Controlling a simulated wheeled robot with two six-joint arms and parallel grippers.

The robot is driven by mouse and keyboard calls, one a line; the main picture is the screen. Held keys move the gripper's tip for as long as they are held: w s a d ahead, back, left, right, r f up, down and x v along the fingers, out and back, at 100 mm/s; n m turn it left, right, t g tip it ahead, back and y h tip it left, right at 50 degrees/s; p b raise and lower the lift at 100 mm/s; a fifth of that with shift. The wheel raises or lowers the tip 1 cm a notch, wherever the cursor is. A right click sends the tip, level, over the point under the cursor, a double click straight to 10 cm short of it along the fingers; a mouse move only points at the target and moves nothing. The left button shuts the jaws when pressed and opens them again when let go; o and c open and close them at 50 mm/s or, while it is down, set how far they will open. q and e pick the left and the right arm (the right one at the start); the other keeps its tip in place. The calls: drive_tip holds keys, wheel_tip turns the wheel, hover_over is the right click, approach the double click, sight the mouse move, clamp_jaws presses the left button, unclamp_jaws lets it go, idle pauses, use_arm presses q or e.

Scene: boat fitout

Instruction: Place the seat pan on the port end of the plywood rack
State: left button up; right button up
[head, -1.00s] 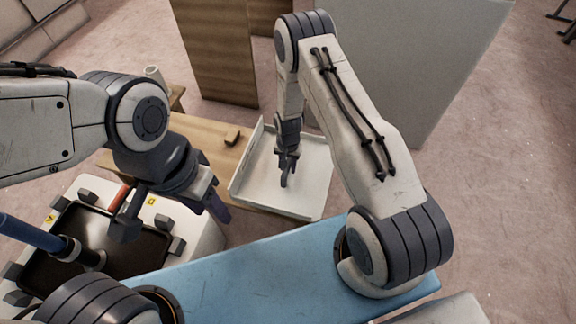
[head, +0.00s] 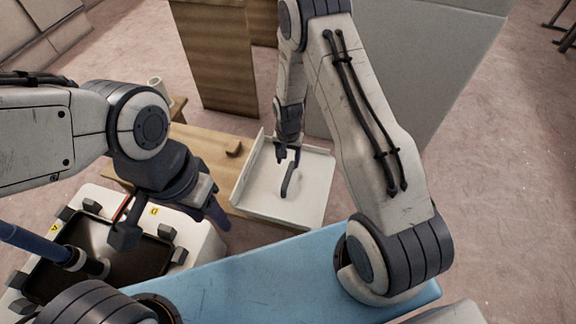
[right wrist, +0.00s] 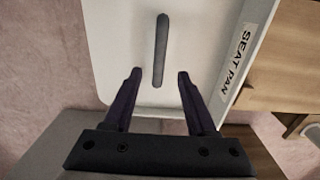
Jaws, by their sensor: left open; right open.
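The seat pan is a shallow white tray (head: 305,205) with raised side walls, lying on the low wooden surface in the middle of the head view. In the right wrist view the seat pan (right wrist: 118,48) carries a "SEAT PAN" label on its wall and a dark bar handle (right wrist: 161,50). My right gripper (head: 286,165) is over the pan. My left gripper (head: 212,212) is open and empty above the white case at the left. I cannot pick out the plywood rack with certainty.
A low wooden bench (head: 205,148) holds a small brown block (head: 234,149). Upright wooden panels (head: 212,60) and a large grey panel (head: 420,80) stand behind. A white case with a dark recess (head: 120,250) is at lower left.

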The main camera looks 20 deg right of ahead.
drive_tip(key=s+a+r+n, duration=0.3)
drive_tip(key=s+a+r, duration=0.15)
drive_tip(key=r, duration=0.55)
drive_tip(key=s+a+r+n, duration=0.3)
drive_tip(key=a+r, duration=0.3)
drive_tip(key=r, duration=0.3)
drive_tip(key=s+a+r+n, duration=0.1)
drive_tip(key=s+r+n, duration=0.3)
drive_tip(key=s, duration=0.5)
drive_tip(key=s+r+n+y, duration=0.1)
drive_tip(key=s+r+n, duration=0.3)
drive_tip(key=s, duration=0.5)
wheel_tip(320, 180, up, 3)
drive_tip(key=shift+s+a+f, duration=0.15)
drive_tip(key=shift+s+a, duration=0.25)
wheel_tip(320, 180, up, 24)
drive_tip(key=p, duration=2.3)
drive_tip(key=shift+f+p, duration=0.25)
drive_tip(key=shift+p, duration=0.05)
